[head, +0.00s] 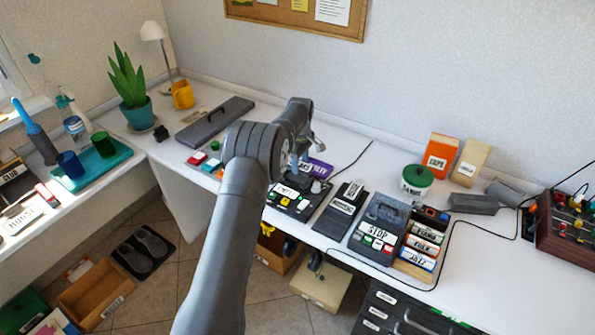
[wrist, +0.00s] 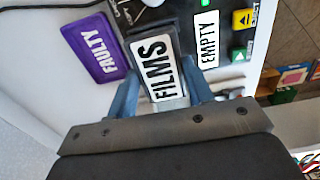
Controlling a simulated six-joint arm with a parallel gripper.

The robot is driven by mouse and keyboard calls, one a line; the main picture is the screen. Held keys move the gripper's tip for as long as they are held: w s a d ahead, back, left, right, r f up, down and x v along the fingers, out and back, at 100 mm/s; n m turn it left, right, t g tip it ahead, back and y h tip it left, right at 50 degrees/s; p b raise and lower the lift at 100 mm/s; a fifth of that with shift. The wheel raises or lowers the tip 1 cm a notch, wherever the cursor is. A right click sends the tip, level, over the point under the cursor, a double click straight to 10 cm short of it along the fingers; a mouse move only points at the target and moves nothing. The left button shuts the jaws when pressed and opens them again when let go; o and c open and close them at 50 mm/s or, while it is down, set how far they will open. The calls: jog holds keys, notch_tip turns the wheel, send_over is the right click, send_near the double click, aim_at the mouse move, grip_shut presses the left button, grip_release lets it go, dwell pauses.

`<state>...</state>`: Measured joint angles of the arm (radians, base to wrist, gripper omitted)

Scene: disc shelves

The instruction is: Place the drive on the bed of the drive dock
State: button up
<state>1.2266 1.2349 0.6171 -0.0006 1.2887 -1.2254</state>
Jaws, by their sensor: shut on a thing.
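My gripper (wrist: 162,92) is shut on a dark drive with a white FILMS label (wrist: 152,66), with one grey-blue finger on each side of it. In the head view my gripper (head: 303,150) is over the back of the desk, partly behind my arm. The drive dock (head: 296,196) is a dark unit with an EMPTY label and coloured buttons; it also shows in the wrist view (wrist: 228,12), beside and beyond the drive. The drive covers part of the dock in the wrist view. I cannot tell whether they touch.
A purple FAULTY case (wrist: 94,46) lies just left of the drive; it shows in the head view (head: 319,168) behind the dock. A black unit (head: 342,208) and a grey STOP unit (head: 377,229) stand right of the dock. Cables cross the desk.

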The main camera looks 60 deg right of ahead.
jog(key=shift+w+d+f, duration=0.1)
jog(key=shift+w+f, duration=0.3)
jog(key=shift+w, duration=0.25)
jog(key=shift+f, duration=1.95)
jog(key=shift+f, duration=0.15)
jog(key=o, duration=1.1)
notch_tip(320, 180, up, 12)
jog(key=shift+r, duration=0.15)
send_over(297, 177)
jog(key=shift+s+f, duration=0.1)
jog(key=shift+f, duration=3.95)
